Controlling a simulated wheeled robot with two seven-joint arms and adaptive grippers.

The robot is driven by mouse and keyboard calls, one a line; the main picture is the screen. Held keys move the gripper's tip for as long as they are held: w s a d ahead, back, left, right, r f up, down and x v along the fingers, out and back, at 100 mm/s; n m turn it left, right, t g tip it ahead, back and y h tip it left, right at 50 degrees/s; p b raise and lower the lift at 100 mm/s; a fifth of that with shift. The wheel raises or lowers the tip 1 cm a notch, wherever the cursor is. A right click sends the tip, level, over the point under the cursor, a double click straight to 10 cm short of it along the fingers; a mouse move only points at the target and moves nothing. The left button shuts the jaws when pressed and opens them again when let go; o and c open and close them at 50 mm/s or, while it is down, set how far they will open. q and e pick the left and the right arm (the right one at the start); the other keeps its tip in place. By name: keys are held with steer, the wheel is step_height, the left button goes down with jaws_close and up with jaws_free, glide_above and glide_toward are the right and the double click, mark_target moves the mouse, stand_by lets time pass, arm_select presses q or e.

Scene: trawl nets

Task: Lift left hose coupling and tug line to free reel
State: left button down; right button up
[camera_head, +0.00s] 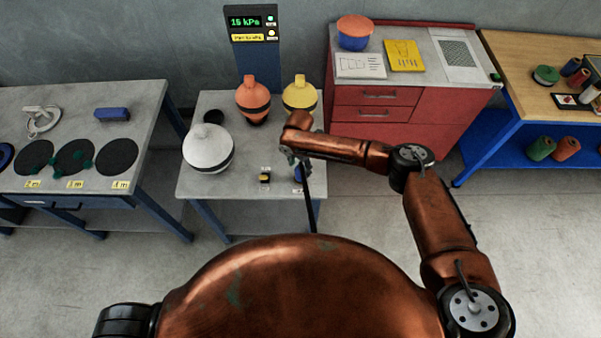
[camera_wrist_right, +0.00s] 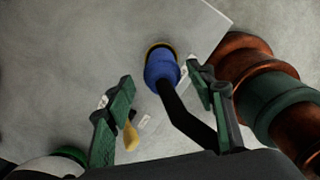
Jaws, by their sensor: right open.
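A blue hose coupling (camera_head: 298,173) stands near the right edge of the middle table (camera_head: 225,184), with a black hose (camera_head: 309,207) running down from it. In the right wrist view the blue coupling (camera_wrist_right: 162,68) lies between the finger ends, apart from them, and the black hose (camera_wrist_right: 187,122) bends away from it. My right gripper (camera_head: 293,157) is open, just above the coupling; its green fingers also show in the wrist view (camera_wrist_right: 160,75). A small black and yellow piece (camera_head: 265,177) sits left of the blue coupling. I cannot tell a reel line apart.
White (camera_head: 208,149), orange (camera_head: 253,99) and yellow (camera_head: 300,96) floats stand on the middle table. Behind is a gauge post (camera_head: 256,50) reading 15 kPa. A left bench (camera_head: 72,98) has black discs; a red cabinet (camera_head: 395,134) and a spool bench (camera_head: 510,72) stand right.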

steer(key=shift+d+f, duration=0.15)
steer(key=shift+f, duration=1.5)
jaws_close()
